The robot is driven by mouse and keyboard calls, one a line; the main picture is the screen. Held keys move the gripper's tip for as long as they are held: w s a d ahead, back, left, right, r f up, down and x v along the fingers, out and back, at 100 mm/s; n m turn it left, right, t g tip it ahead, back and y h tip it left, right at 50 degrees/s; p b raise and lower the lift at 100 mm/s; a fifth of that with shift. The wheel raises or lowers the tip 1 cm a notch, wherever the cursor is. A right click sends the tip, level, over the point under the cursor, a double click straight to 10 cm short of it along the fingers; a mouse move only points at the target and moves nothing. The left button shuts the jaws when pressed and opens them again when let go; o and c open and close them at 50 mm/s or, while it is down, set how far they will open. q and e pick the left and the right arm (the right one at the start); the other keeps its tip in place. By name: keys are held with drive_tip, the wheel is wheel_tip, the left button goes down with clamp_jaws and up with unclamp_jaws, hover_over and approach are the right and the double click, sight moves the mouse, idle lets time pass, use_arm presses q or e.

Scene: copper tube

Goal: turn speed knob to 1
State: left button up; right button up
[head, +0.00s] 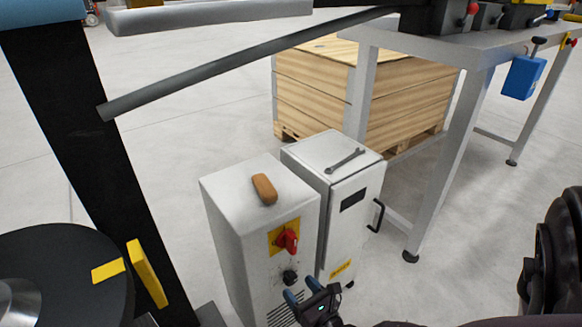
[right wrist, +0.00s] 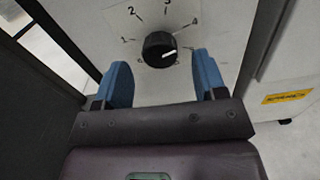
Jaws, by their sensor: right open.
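The speed knob (right wrist: 160,49) is a round black dial on a pale grey cabinet face, with printed marks 1 to 4 around it. Its white pointer line points to the right, below the 4 and away from the 1 on the left. In the head view the knob (head: 290,277) sits below a red switch. My right gripper (head: 305,291) is just below and in front of the knob. In the right wrist view, my right gripper's blue fingertips (right wrist: 162,78) are open, one on each side, and nothing is held. My left gripper is not in view.
The knob's grey cabinet (head: 222,215) carries a red rotary switch (head: 287,240) on a yellow plate and a brown block (head: 264,189) on top. A second cabinet (head: 350,235) with a wrench (head: 345,160) stands close on the right. A wooden crate (head: 405,105) is behind.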

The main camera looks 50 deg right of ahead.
sight(293, 282)
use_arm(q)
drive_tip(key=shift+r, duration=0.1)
use_arm(e)
drive_tip(key=shift+x, duration=1.8)
drive_tip(key=shift+c, duration=0.2)
drive_tip(key=c, duration=0.9)
